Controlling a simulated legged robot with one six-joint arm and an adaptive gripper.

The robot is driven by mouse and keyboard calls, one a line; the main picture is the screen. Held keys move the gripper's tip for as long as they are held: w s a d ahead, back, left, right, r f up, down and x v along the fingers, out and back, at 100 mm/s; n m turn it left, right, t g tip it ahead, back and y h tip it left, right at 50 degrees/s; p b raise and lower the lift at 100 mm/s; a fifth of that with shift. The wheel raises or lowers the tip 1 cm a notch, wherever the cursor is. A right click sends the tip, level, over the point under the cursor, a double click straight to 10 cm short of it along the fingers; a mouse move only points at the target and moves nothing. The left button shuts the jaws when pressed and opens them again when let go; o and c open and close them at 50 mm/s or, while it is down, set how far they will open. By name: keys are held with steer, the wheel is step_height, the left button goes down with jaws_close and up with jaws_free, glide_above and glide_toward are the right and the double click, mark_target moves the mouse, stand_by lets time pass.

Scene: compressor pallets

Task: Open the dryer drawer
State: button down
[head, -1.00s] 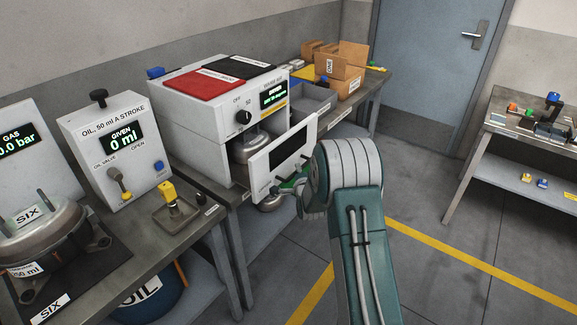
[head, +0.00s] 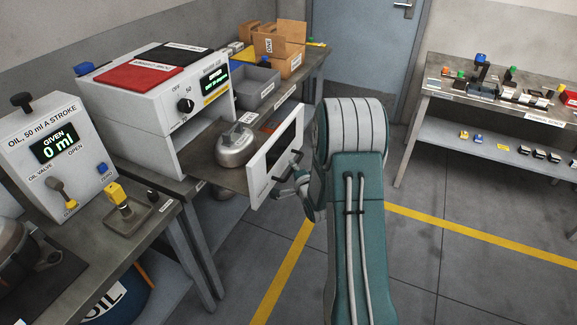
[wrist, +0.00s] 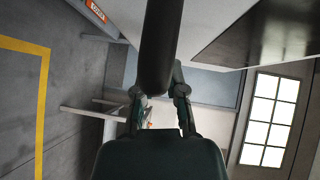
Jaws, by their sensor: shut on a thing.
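The dryer (head: 145,112) is a white cabinet with a knob and a green display on its front. Its drawer (head: 190,172) stands pulled well out, and a rounded metal vessel (head: 235,150) rests on it. The drawer's white front panel (head: 262,176) has a dark window and a dark bar handle (head: 294,158). My gripper (head: 290,186) is at the outer face of this panel, shut on the handle. In the wrist view the handle (wrist: 160,45) is a dark bar running between the fingers of my gripper (wrist: 159,92). My arm hides part of the panel's surroundings.
An oil dispenser (head: 58,155) stands on the bench at left. A grey bin (head: 255,88) and cardboard boxes (head: 280,45) are behind the dryer. Another bench (head: 500,100) with small parts stands at right. The floor (head: 440,240) between is clear.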

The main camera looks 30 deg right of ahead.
steer(key=shift+s+f, duration=0.1)
steer(key=shift+f, duration=0.2)
steer(key=c, duration=0.8)
jaws_free()
steer(key=shift+o, duration=0.6)
steer(key=shift+r, duration=0.1)
steer(key=shift+r, duration=0.1)
steer(key=v, duration=1.1)
steer(key=shift+s, duration=0.4)
